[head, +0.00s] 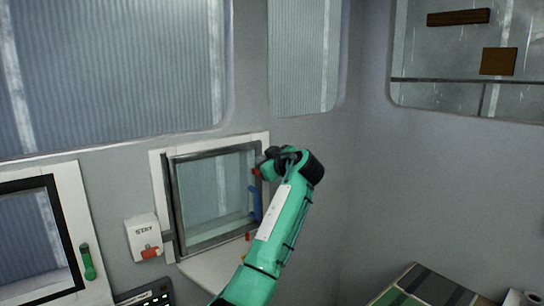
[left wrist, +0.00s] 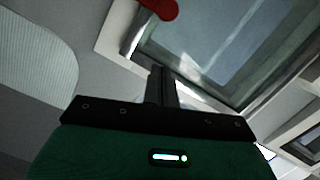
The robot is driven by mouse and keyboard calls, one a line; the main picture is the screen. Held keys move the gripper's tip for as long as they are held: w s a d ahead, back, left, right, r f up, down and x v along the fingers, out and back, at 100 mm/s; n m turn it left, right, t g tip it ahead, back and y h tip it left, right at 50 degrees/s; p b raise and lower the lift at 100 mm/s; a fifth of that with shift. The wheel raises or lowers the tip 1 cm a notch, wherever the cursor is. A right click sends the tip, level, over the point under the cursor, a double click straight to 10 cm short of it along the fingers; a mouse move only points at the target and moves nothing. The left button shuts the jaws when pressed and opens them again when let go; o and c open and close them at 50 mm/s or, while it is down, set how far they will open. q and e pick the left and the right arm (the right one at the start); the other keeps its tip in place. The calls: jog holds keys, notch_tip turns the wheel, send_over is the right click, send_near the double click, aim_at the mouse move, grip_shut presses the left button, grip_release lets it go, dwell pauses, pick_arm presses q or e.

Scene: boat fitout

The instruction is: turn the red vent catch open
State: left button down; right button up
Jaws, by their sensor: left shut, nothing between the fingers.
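The vent is a small framed window (head: 215,195) in the grey wall. A red catch (head: 256,171) shows on the right side of its frame, partly hidden by my left gripper. In the left wrist view the red catch (left wrist: 163,8) is a rounded red piece at the top edge, cut off by the picture. My left gripper (head: 266,157) is at the upper right of the vent frame, close to the red catch. In the left wrist view its fingers (left wrist: 160,72) are together and empty, pointing toward the frame just below the catch. Contact cannot be told. My right gripper is not in view.
A blue catch (head: 255,203) sits lower on the same frame side. A white box (head: 143,236) with a red part is left of the vent. Another window with a green handle (head: 87,262) is further left. A striped surface (head: 425,287) lies at lower right.

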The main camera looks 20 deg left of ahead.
pick_arm(q)
jog(key=w+f, duration=0.1)
jog(key=w+f+p, duration=0.1)
jog(key=w+a+f+p, duration=0.1)
jog(key=f, duration=0.1)
jog(key=shift+a+f, duration=0.1)
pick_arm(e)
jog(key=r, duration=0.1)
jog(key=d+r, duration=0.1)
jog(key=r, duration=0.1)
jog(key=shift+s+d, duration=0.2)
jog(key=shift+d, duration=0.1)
